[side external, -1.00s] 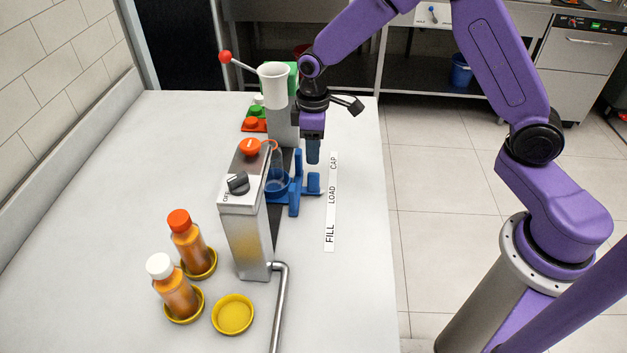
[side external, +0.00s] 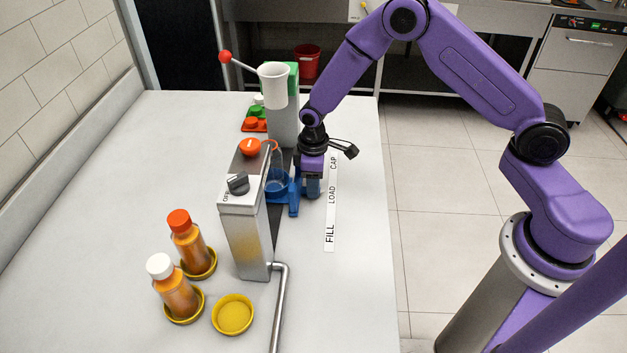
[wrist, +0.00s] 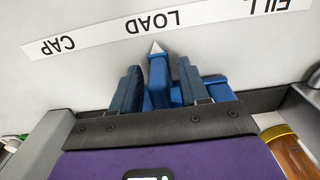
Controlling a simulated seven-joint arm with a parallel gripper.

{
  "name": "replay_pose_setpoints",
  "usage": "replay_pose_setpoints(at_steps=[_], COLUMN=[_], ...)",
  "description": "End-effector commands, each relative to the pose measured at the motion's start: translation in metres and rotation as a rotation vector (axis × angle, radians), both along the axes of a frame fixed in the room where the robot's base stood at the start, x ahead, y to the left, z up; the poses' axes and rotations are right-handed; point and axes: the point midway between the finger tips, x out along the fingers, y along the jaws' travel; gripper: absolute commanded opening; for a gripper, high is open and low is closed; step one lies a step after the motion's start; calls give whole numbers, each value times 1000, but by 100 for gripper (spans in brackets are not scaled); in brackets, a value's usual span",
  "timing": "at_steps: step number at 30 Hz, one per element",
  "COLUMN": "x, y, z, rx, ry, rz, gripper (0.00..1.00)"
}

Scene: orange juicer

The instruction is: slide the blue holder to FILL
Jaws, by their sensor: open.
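The blue holder (side external: 293,204) stands beside the steel juicer and carries a clear bottle (side external: 274,170). In the wrist view the holder's upright handle (wrist: 159,75) lies between my two fingers, and its white pointer tip is near the word LOAD. My gripper (side external: 314,188) is low over the holder's outer part and hides some of it. In the wrist view my gripper (wrist: 157,85) is open, with a finger on each side of the handle; contact is hard to tell. The white label strip (side external: 330,215) reads CAP, LOAD, FILL, with FILL at the near end.
The juicer (side external: 245,225) has a grey knob and an orange button. A steel pipe (side external: 281,300) stands in front of it. Two orange bottles (side external: 178,295) stand in yellow dishes at left, beside an empty yellow dish (side external: 233,314). The counter right of the strip is clear.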

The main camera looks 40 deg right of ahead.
Motion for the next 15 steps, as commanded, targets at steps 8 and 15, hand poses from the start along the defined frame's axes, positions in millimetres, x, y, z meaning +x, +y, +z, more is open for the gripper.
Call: replay_pose_setpoints(at_steps=[8,15], x=[0,-6], y=[0,7], z=[0,0], rx=[0,-1], ry=[0,1], rz=[0,3], gripper=[0,0])
